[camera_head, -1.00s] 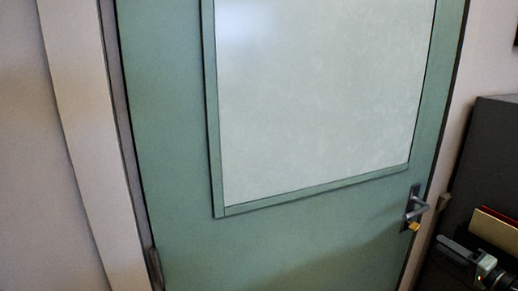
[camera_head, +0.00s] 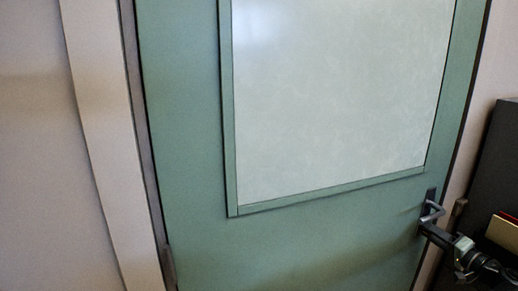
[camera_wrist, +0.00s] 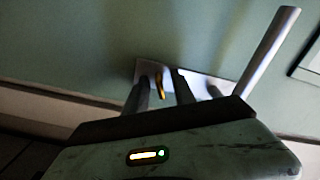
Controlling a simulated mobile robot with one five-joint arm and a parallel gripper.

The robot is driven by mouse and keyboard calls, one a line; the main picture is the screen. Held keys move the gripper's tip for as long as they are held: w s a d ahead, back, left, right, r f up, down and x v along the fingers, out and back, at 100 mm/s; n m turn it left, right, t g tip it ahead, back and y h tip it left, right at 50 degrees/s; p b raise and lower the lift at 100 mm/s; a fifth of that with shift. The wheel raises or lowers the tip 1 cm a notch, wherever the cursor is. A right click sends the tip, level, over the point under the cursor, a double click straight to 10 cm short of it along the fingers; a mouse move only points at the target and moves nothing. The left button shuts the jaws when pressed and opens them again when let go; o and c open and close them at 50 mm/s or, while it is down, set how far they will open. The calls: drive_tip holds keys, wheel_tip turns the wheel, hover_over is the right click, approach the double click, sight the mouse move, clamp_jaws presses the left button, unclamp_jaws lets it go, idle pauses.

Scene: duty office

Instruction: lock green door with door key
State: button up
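The green door (camera_head: 300,240) with its pale window panel fills most of the head view and looks closed. Its handle (camera_head: 432,211) sits on a dark plate at the right edge; in the wrist view the lever shows as a silver bar (camera_wrist: 268,48) at the right. The yellow door key (camera_wrist: 160,83) shows at the lock plate (camera_wrist: 148,68) in the wrist view, and is hidden behind my gripper in the head view. My gripper (camera_wrist: 162,90) has its fingers apart, one on each side of the key, with a visible gap. It also shows below the handle in the head view (camera_head: 424,229).
A dark cabinet (camera_head: 503,150) stands right of the door, close to my arm, with a red and cream object (camera_head: 504,229) by it. The door frame (camera_head: 105,150) and bare wall (camera_head: 40,150) lie at the left.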

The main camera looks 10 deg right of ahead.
clamp_jaws()
drive_tip(key=m, duration=0.6)
unclamp_jaws()
drive_tip(key=v, duration=0.9)
